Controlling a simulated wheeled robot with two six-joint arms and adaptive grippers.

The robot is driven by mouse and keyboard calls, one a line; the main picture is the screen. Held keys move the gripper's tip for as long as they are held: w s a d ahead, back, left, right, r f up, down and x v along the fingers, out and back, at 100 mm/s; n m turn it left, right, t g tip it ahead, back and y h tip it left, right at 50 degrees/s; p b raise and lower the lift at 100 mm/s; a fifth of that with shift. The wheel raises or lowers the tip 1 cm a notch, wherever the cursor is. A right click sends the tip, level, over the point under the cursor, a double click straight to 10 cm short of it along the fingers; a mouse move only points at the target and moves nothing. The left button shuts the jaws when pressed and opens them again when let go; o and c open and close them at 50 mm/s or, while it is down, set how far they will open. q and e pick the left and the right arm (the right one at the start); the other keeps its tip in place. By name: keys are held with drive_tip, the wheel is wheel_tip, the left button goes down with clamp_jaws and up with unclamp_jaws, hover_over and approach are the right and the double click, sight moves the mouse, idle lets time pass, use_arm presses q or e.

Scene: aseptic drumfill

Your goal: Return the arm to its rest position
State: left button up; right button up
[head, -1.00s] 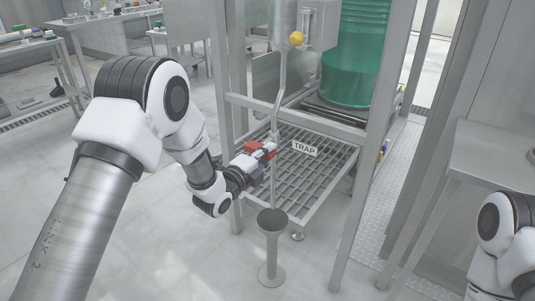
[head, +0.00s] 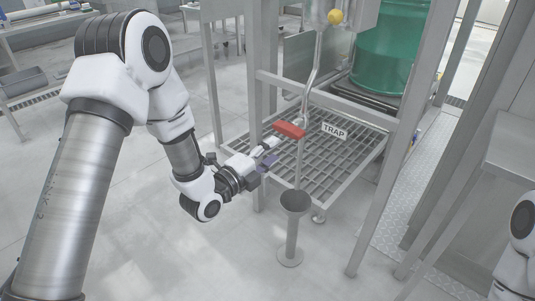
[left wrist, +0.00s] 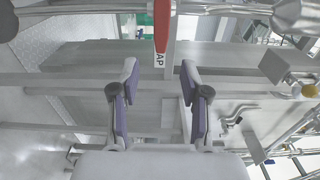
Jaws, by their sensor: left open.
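My left gripper (head: 270,152) is in front of the steel frame, open and empty. Its two purple-padded fingers also show apart in the left wrist view (left wrist: 156,90). A red valve handle (head: 289,130) is on the thin vertical pipe (head: 306,100), just beyond the fingertips and apart from them. The red handle also shows at the top middle of the left wrist view (left wrist: 162,25). My right gripper is out of view; only a bit of my right arm shows at the right edge of the head view.
A grated shelf with a TRAP sign (head: 334,131) lies behind the pipe. A funnel-topped drain stand (head: 292,225) rises from the floor below it. A green drum (head: 392,45), a yellow knob (head: 335,17) and frame posts stand close by. The floor in front is clear.

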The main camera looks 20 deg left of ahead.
use_arm(q)
drive_tip(key=shift+s+a, duration=0.2)
drive_tip(key=shift+s, duration=0.45)
drive_tip(key=s+f+n+g+y, duration=0.1)
drive_tip(key=s+f+n+g, duration=0.15)
drive_tip(key=s+f, duration=0.4)
drive_tip(key=s+d+f+n+g+y, duration=0.1)
drive_tip(key=s+f+g, duration=0.2)
drive_tip(key=f, duration=0.7)
drive_tip(key=s+f+n+g+y, duration=0.1)
drive_tip(key=s+f+g, duration=0.25)
drive_tip(key=f, duration=0.45)
drive_tip(key=s+a+f+n+g+y, duration=0.25)
drive_tip(key=s+f+n, duration=0.45)
drive_tip(key=s, duration=0.4)
drive_tip(key=s+a+f+n+g, duration=0.1)
drive_tip(key=s+n+g, duration=0.5)
drive_tip(key=s+n, duration=0.4)
wheel_tip(320, 180, up, 26)
drive_tip(key=n+p, duration=0.1)
drive_tip(key=p, duration=2.5)
drive_tip(key=shift+w+a+f, duration=0.15)
drive_tip(key=shift+w+a, duration=0.05)
drive_tip(key=shift+w, duration=0.25)
